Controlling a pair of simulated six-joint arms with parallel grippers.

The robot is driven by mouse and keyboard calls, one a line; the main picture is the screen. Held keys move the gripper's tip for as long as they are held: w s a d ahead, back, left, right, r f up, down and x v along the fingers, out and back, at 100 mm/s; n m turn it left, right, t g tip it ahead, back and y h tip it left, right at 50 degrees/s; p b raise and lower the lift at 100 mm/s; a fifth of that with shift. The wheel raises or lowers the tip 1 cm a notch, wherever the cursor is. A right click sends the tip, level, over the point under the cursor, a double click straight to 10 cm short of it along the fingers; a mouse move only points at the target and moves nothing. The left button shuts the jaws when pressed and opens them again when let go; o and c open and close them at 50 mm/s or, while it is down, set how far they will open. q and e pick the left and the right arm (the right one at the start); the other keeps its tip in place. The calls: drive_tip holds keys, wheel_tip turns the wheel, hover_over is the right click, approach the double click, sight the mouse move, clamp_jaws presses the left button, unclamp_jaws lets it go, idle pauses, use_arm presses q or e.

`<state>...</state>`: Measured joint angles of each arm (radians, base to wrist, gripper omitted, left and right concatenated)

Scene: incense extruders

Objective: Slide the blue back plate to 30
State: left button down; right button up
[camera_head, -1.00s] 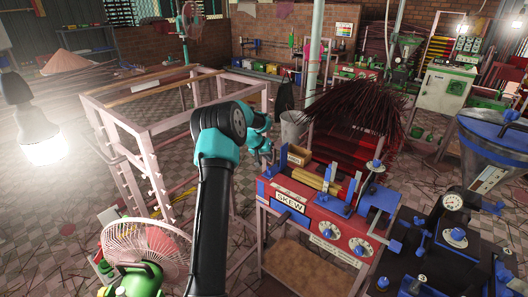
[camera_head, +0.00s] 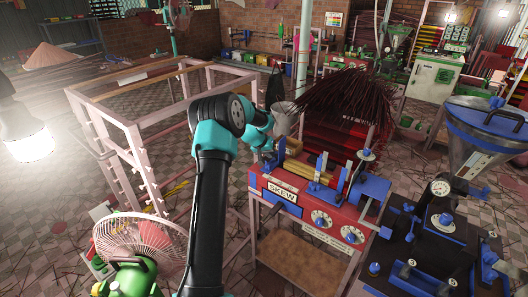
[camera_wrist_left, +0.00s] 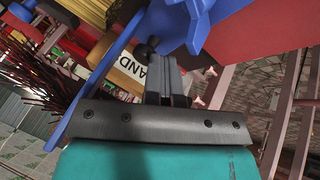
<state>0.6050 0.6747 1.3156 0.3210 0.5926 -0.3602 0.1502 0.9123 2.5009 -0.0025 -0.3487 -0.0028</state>
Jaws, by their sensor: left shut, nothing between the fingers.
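A blue plate (camera_head: 281,149) stands upright at the left end of the red machine (camera_head: 300,207) labelled SKEW. I take it for the back plate. My left gripper (camera_head: 268,151) is beside this end of the machine, small and partly hidden by my arm in the head view. In the left wrist view its fingers (camera_wrist_left: 165,80) are shut and empty, close to blue parts (camera_wrist_left: 180,22) of the machine. I cannot tell whether they touch. A wooden block with a partly visible label (camera_wrist_left: 127,70) lies just beyond. No scale mark for 30 is readable. My right gripper is not in view.
Yellow sticks (camera_head: 300,170) lie on the machine behind its dials (camera_head: 321,218). A dark bundle of sticks (camera_head: 345,100) rises behind it. A pink frame (camera_head: 137,130) and a fan (camera_head: 135,245) stand left. A blue-black machine (camera_head: 445,240) stands right.

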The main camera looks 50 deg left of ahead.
use_arm(q)
drive_tip(key=shift+w+d, duration=0.15)
drive_tip(key=shift+d, duration=0.5)
drive_tip(key=shift+s+a+r, duration=0.1)
drive_tip(key=shift+s+r, duration=0.1)
drive_tip(key=shift+r, duration=0.3)
drive_tip(key=v, duration=0.9)
drive_tip(key=shift+s+a+f, duration=0.1)
drive_tip(key=shift+s, duration=0.05)
drive_tip(key=s+a, duration=0.1)
drive_tip(key=s+a+r, duration=0.1)
drive_tip(key=a, duration=0.1)
drive_tip(key=shift+s+a, duration=0.15)
drive_tip(key=shift+a, duration=0.05)
